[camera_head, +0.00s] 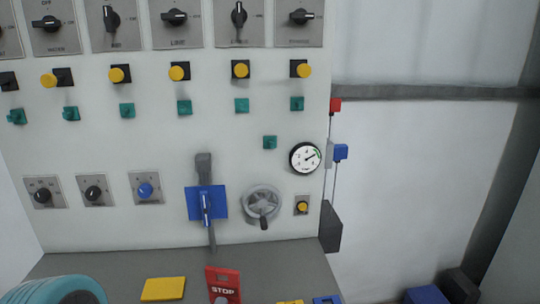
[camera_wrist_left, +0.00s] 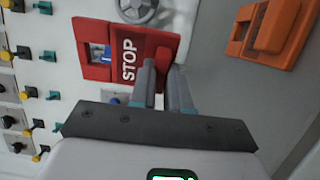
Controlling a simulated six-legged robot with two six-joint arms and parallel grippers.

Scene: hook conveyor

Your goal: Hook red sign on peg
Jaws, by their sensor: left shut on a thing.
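The red sign (camera_head: 223,281) with white STOP lettering is at the bottom edge of the head view, in front of the panel. It also shows in the left wrist view (camera_wrist_left: 110,67), turned sideways, with a cut-out through which blue and white show. My left gripper (camera_wrist_left: 163,78) is shut on the sign's edge below the lettering. Teal pegs (camera_head: 184,107) stick out of the white panel in a row, with one lower teal peg (camera_head: 270,142) near the gauge. Which peg the task means cannot be told. My right gripper is not in view.
The panel bears yellow-tipped knobs (camera_head: 117,74), a gauge (camera_head: 305,158), a handwheel (camera_head: 262,202) and a lever with a blue plate (camera_head: 193,204). A yellow piece (camera_head: 163,289) lies on the grey ledge (camera_head: 110,262). The wrist view shows an orange piece (camera_wrist_left: 270,30).

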